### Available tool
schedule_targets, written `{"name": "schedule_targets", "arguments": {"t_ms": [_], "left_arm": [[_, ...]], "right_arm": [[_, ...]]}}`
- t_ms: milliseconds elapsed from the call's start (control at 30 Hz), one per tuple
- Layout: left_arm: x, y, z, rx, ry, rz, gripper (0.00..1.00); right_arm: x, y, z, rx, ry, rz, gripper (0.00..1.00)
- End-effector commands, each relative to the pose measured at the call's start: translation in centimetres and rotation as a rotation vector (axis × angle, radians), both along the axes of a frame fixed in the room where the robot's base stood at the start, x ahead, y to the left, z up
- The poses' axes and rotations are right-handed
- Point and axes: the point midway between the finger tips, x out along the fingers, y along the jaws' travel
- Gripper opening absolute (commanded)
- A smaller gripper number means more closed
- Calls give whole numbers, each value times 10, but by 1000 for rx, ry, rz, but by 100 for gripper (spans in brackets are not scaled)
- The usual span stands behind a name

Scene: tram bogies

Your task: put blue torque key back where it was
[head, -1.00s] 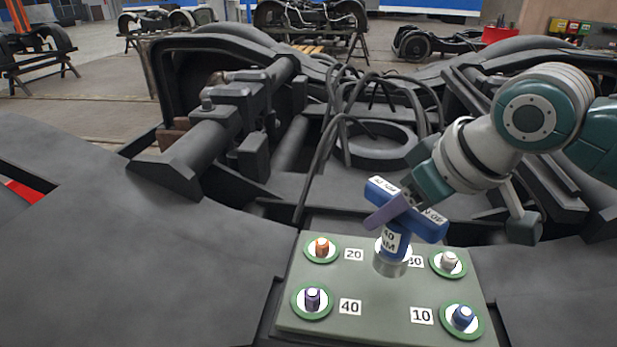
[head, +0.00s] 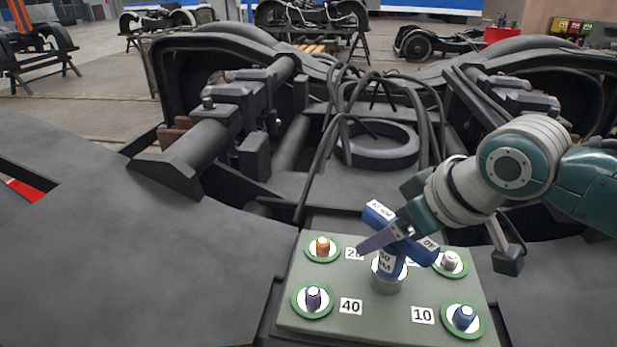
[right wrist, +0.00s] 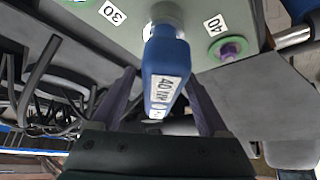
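The blue torque key (head: 388,262), a T-handle with white "40 NM" labels and a metal socket, stands roughly upright at the middle of a grey-green plate (head: 350,328). Whether its socket is seated on the plate is hard to tell. It also shows in the right wrist view (right wrist: 165,70). My right gripper (head: 385,240) is at the key's handle. In the right wrist view its two purple fingers (right wrist: 160,100) are spread either side of the key, with a gap visible on the left. One finger hides part of the handle in the head view. My left gripper is not in view.
Green-ringed studs sit at the plate's corners: orange (head: 323,246) by "20", white (head: 450,261), purple (head: 313,297) by "40", blue (head: 463,317) by "10". Dark bogie frame parts and looped cables (head: 345,150) lie behind the plate.

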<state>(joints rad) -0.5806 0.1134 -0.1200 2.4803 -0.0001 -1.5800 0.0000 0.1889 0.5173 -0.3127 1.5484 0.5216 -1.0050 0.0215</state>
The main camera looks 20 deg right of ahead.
Motion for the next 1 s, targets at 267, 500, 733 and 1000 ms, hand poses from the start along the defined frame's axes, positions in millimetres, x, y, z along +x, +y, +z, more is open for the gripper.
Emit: {"name": "schedule_targets", "arguments": {"t_ms": [267, 500, 733, 1000], "left_arm": [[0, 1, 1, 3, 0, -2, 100], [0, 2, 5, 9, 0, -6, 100], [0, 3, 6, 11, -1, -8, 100], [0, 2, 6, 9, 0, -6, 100]], "right_arm": [[0, 0, 2, 0, -1, 0, 80], [-13, -4, 24, -2, -2, 1, 80], [-37, -9, 63, -3, -3, 2, 80], [-59, -14, 97, 0, 0, 0, 80]]}}
